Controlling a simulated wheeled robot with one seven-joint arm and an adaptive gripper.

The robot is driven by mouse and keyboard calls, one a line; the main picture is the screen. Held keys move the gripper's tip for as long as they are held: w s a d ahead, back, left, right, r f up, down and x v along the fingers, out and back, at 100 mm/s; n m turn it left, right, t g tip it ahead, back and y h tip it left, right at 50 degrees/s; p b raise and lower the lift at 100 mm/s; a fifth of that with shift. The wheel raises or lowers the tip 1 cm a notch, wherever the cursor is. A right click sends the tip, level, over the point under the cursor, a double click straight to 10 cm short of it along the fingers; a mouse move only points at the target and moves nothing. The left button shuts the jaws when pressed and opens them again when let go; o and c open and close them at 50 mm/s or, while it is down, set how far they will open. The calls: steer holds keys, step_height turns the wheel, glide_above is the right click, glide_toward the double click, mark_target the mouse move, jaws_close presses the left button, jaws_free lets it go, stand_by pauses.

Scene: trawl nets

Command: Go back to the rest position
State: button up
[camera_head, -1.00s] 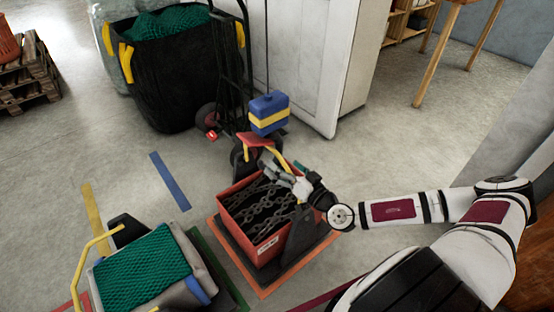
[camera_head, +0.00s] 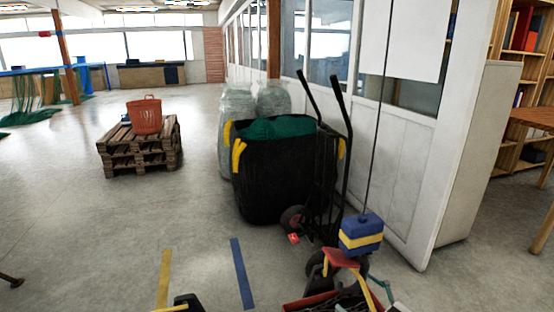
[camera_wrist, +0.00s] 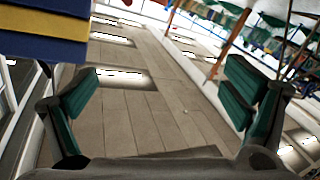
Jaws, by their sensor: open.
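My gripper (camera_wrist: 163,98) shows in the wrist view with its two green-padded fingers wide apart and nothing between them. Behind the fingers is the ceiling, so the gripper points upward. A blue and yellow block (camera_wrist: 45,32) is close by at the upper left of that view. In the head view the same block (camera_head: 361,235) hangs on a dark cable at the lower right. My arm is mostly out of the head view. A small teal piece at the bottom edge there may be a fingertip; I cannot tell.
A red crate (camera_head: 312,303) is cut off at the bottom edge. A black bag (camera_head: 270,175) with green net stands beside a hand truck (camera_head: 345,140). A pallet stack (camera_head: 140,150) carries an orange basket (camera_head: 145,115). A white partition (camera_head: 420,185) is at right. The floor at left is mostly clear.

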steer(key=s+a+r+m+g, duration=0.5)
steer(key=s+r+m+g, duration=0.35)
steer(key=m, duration=0.85)
steer(key=s+a+r+m+g, duration=0.5)
steer(key=s+r+m+g, duration=0.3)
steer(key=m, duration=0.9)
steer(key=s+d+r+n+t+h, duration=0.2)
steer(key=s+d+r+n+h, duration=0.25)
steer(key=s+n, duration=0.5)
steer(key=s+d+r+n+t+h, duration=0.1)
steer(key=s+d+r+n+h, duration=0.2)
steer(key=s+r+n+h, duration=0.7)
steer(key=w+r+n+t+y+p, duration=0.3)
steer(key=r+y+p, duration=0.1)
steer(key=r+p, duration=0.6)
steer(key=p, duration=0.3)
steer(key=shift+d+r, duration=0.3)
steer(key=shift+r, duration=0.05)
steer(key=shift+n, duration=0.25)
